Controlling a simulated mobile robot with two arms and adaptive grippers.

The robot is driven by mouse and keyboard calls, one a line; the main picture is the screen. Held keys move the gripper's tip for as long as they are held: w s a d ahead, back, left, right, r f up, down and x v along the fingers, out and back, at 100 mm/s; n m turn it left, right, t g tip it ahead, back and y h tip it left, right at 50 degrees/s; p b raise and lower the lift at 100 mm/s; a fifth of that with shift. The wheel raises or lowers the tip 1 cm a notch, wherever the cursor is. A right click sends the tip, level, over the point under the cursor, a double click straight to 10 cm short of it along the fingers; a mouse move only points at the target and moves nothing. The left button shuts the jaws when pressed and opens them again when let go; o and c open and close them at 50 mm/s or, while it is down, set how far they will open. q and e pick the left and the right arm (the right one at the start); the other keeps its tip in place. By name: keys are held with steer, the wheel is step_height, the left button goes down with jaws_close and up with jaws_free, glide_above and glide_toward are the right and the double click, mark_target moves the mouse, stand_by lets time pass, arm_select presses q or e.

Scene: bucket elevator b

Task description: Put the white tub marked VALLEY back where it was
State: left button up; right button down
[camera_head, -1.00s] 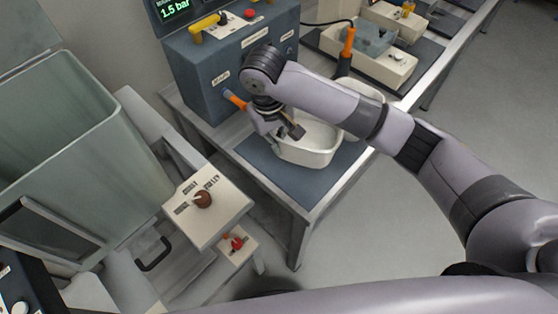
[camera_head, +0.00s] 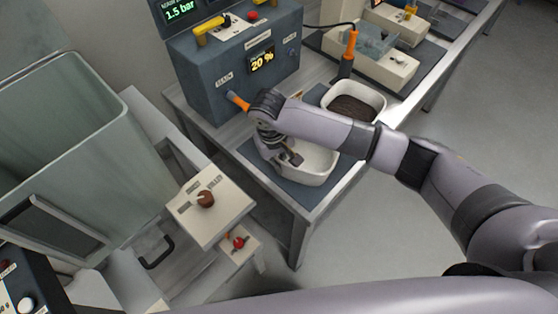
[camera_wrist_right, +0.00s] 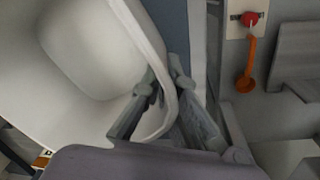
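A white tub (camera_head: 318,163) is at the blue mat (camera_head: 268,174) in front of the blue machine. My right gripper (camera_head: 292,158) is at its left wall. In the right wrist view, the fingers (camera_wrist_right: 163,75) stand on both sides of the tub's rim (camera_wrist_right: 150,38), one inside and one outside, closed on it. The tub looks empty there. Whether its base touches the mat is hard to tell. A second white tub (camera_head: 381,99) with dark contents stands further back. I cannot read a VALLEY mark on either tub. My left gripper is not in view.
The blue machine (camera_head: 217,92) shows 20 % and has an orange-handled part (camera_head: 238,101) near the gripper. A control box with a brown knob (camera_head: 205,199) and a red knob (camera_head: 238,242) stand at lower left. A large grey-green bin (camera_head: 60,150) fills the left. Bench equipment (camera_head: 375,60) stands behind.

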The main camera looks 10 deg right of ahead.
steer(key=c, duration=1.8)
jaws_free()
step_height(320, 180, up, 12)
steer(key=a+b, duration=0.1)
steer(key=shift+s+a+b, duration=0.2)
steer(key=shift+s+b, duration=0.05)
steer(key=shift+b, duration=0.05)
